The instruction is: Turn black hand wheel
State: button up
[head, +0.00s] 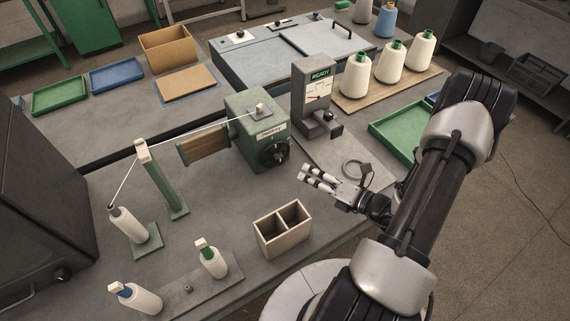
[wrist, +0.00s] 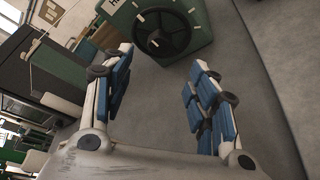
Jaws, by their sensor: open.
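The black hand wheel (head: 275,154) is on the front right face of the green winder box (head: 243,130) in the head view. In the wrist view the hand wheel (wrist: 163,32) shows at the top, with spokes and pale marks on its rim. My gripper (head: 304,174) is to the right of the wheel and a little nearer the camera, apart from it. Its two fingers, with blue pads, stand wide apart in the wrist view (wrist: 158,82), with nothing between them. The wheel lies beyond the fingertips and is not touched.
A grey gauge post (head: 314,95) stands just right of the winder. A two-part wooden box (head: 283,236) is at the front. A thread runs from the winder to the guide post (head: 160,180). A green tray (head: 400,130) and white cones (head: 356,77) are at right.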

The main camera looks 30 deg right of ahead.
aim_at(281, 162)
jog(key=b+x, duration=0.2)
jog(key=x, duration=0.9)
jog(key=shift+w+a, duration=0.15)
jog(key=shift+w, duration=0.05)
jog(key=shift+c, duration=0.3)
jog(key=c, duration=1)
jog(key=m+y, duration=0.1)
jog(key=m, duration=0.1)
jog(key=m+t+y, duration=0.1)
jog(key=m, duration=0.2)
jog(key=shift+f+t, duration=0.3)
jog(key=shift+f, duration=0.05)
jog(key=m+t, duration=0.1)
jog(key=m, duration=0.3)
jog(key=shift+f+m+t+b, duration=0.15)
jog(key=shift+m+t+b, duration=0.15)
jog(key=shift+t+b, duration=0.1)
